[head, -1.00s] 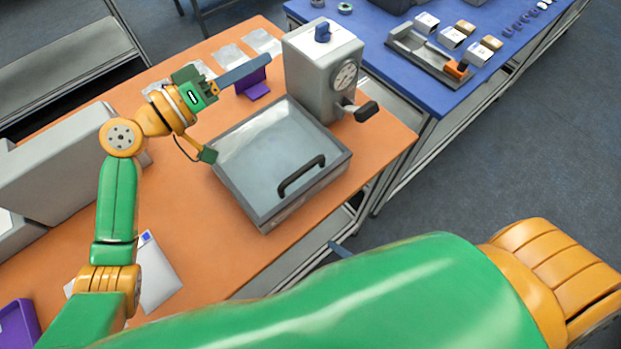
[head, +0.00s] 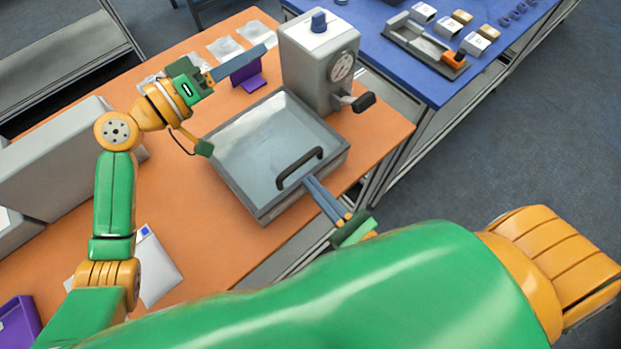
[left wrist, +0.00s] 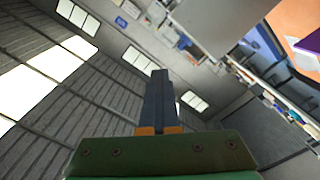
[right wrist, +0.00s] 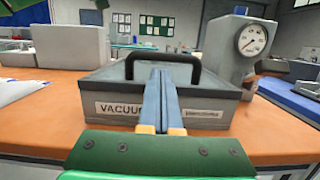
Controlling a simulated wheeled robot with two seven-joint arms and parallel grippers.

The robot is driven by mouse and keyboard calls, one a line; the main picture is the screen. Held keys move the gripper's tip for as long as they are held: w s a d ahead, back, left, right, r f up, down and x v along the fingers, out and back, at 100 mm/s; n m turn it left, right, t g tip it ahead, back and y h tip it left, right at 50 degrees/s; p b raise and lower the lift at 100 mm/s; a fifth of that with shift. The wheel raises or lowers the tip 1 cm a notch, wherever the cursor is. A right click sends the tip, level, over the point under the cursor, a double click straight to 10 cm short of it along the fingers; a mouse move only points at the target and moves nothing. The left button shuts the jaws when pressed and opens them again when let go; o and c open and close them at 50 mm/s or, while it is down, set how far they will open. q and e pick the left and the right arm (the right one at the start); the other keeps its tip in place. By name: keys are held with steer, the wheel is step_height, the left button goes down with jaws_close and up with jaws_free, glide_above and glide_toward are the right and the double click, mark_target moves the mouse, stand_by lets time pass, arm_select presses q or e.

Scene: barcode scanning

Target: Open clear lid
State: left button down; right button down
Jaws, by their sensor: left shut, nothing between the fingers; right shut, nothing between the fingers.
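The clear lid (head: 262,140) lies closed on the grey vacuum box (head: 262,214) on the orange table. Its black handle (head: 300,167) arches up at the front edge; in the right wrist view the handle (right wrist: 192,62) stands behind my fingers. My right gripper (head: 308,183) is shut and empty, its fingertips at the box's front edge just below the handle; whether they touch is unclear. In the right wrist view its fingers (right wrist: 160,75) point at the box front. My left gripper (head: 270,50) is shut and empty, raised beyond the box's back left; its fingers (left wrist: 160,80) also show in the left wrist view.
A grey gauge unit (head: 315,65) with a black lever (head: 362,102) stands at the box's back right. A purple stand (head: 246,72) and clear bags (head: 225,48) are behind. A blue table (head: 425,80) with small boxes is at right.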

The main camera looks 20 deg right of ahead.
steer(key=shift+x, duration=0.8)
steer(key=shift+r, duration=0.75)
arm_select(q)
steer(key=c, duration=1.6)
jaws_free()
steer(key=c, duration=0.8)
jaws_free()
steer(key=shift+c, duration=0.2)
